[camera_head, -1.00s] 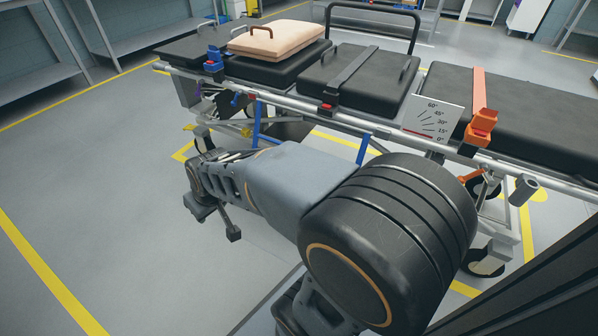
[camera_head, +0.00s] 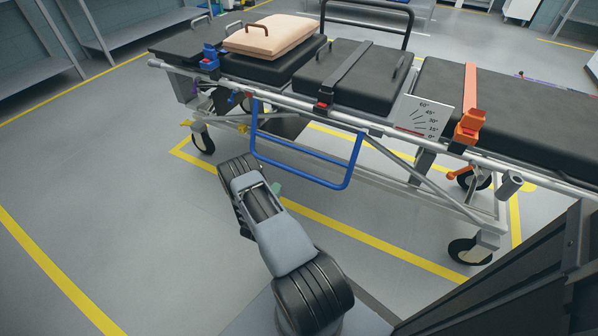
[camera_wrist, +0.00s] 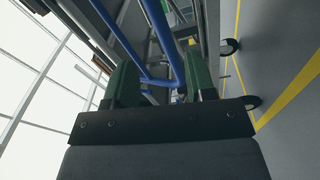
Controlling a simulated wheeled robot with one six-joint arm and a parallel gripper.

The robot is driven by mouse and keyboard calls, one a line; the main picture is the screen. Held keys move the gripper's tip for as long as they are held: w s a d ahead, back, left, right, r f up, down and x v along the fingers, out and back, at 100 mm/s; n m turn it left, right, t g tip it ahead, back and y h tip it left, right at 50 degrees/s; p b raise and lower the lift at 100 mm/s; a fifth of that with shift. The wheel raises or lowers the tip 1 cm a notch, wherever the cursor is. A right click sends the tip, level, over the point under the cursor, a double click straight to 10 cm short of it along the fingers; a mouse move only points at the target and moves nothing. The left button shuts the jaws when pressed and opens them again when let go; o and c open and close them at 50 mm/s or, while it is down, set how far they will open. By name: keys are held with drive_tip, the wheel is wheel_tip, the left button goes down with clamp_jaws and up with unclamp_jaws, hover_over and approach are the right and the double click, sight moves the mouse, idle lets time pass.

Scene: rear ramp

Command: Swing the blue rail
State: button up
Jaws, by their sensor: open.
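The blue rail (camera_head: 352,165) is a U-shaped tube on the near side of the stretcher (camera_head: 300,101). In the head view it hangs below the side frame, with its crossbar lowest. In the wrist view the rail (camera_wrist: 158,28) runs between my two green fingers in the picture, and its bend lies near the middle. My gripper (camera_wrist: 162,80) is open, with nothing clamped in it. How far the fingers are from the rail is hard to tell. In the head view my arm stands in front of the rail and mostly hides the gripper.
Floor to the left is clear; shelves (camera_head: 35,75) stand behind.

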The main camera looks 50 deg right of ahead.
sight(299, 173)
drive_tip(key=s+d+f+n+h, duration=0.1)
drive_tip(key=s+h, duration=0.1)
drive_tip(key=s, duration=0.2)
drive_tip(key=shift+g, duration=0.4)
drive_tip(key=b+x, duration=0.3)
drive_tip(key=x, duration=0.9)
drive_tip(key=shift+w+d, duration=0.1)
drive_tip(key=shift+d, duration=0.2)
drive_tip(key=shift+c, duration=0.2)
clamp_jaws()
